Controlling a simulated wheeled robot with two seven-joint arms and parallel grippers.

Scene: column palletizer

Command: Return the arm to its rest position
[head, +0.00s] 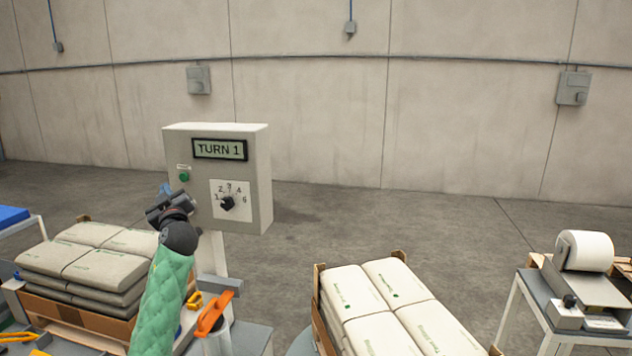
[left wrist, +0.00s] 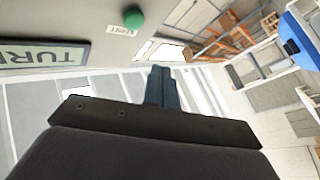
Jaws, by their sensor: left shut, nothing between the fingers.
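My left arm, in a green padded sleeve, reaches up from the bottom of the head view. My left gripper (head: 165,189) is just left of the control box (head: 262,180), near its green button (head: 184,177). In the left wrist view the gripper's fingers (left wrist: 161,88) are together and empty, apart from the green button (left wrist: 134,19). The box's display (head: 219,149) reads "TURN 1", and a black rotary knob (head: 228,203) sits below it on a numbered dial. My right gripper is in neither view.
Grey sacks lie stacked on a pallet (head: 75,311) at left. White sacks fill a cardboard-sided stack (head: 400,310) at centre right. A roll machine (head: 585,252) stands on a white-legged table at right. An orange-handled item (head: 214,314) is beside my arm. Open floor lies behind.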

